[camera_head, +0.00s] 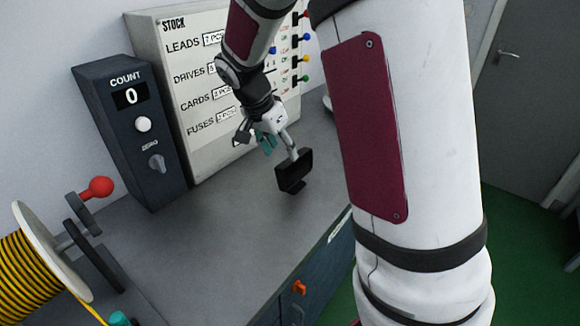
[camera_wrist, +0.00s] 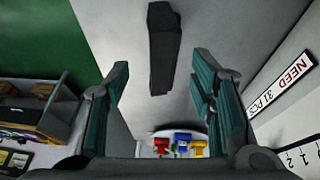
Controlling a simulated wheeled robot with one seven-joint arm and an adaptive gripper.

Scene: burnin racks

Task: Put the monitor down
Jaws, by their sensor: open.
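The monitor (camera_head: 293,170) is a small black screen on a short stand. A dark block, likely the monitor (camera_wrist: 163,45), shows beyond the fingertips, apart from both. In the head view I cannot tell whether a fingertip touches the monitor.
A dark COUNT box (camera_head: 130,130) reading 0 and a STOCK board (camera_head: 190,75) stand at the back. A yellow cable reel (camera_head: 30,265) is at the left. A white dish (camera_wrist: 165,132) holds coloured pieces. The bench middle is clear.

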